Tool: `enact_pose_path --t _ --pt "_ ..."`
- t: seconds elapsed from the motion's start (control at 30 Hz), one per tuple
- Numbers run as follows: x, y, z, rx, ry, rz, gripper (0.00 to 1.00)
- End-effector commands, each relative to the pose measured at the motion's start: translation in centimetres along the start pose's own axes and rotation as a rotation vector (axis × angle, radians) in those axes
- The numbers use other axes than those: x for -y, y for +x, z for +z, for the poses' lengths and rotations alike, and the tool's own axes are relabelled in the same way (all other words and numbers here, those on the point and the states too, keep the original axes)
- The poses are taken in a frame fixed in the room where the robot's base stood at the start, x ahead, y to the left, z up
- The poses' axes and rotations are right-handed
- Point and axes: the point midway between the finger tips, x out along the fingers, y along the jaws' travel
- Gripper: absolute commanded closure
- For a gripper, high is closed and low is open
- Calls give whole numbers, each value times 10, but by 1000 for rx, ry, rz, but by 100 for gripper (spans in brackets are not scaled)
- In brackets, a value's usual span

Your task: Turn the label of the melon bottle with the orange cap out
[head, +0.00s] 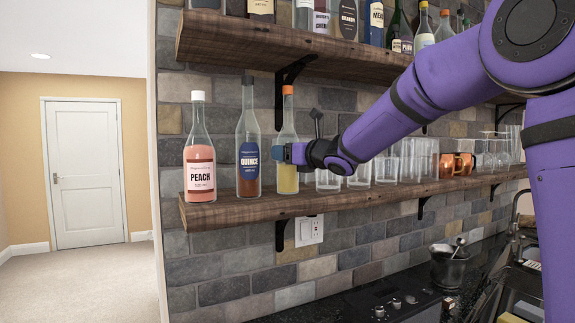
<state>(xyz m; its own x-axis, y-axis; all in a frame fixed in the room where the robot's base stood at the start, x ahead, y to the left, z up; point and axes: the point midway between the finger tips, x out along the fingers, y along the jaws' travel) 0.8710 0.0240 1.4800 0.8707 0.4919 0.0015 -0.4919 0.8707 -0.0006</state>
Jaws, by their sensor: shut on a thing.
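The bottle with the orange cap (288,125) stands upright on the lower wooden shelf (245,208), with yellow liquid in its bottom. I see no label on the part that faces me; its middle is partly hidden by my gripper.
A quince bottle (248,140) stands close to its left, and a peach bottle (200,170) is further left. Clear glasses (328,180) stand close to the right, then copper mugs (447,164). An upper shelf (250,42) with bottles is above.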

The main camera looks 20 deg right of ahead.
Motion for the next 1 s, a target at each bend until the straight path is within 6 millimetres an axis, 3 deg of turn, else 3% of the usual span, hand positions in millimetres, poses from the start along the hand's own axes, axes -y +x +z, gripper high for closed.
enact_pose_path --t 0.5,0.83,0.87,0.9,1.0 --pt "-2 0 1 2 2 -223 60" --pt "-1 0 1 0 1 -244 60" --pt "-1 0 1 0 1 -244 33" --pt "-1 0 1 0 1 -244 23" --pt "-1 0 0 -1 1 -244 19"
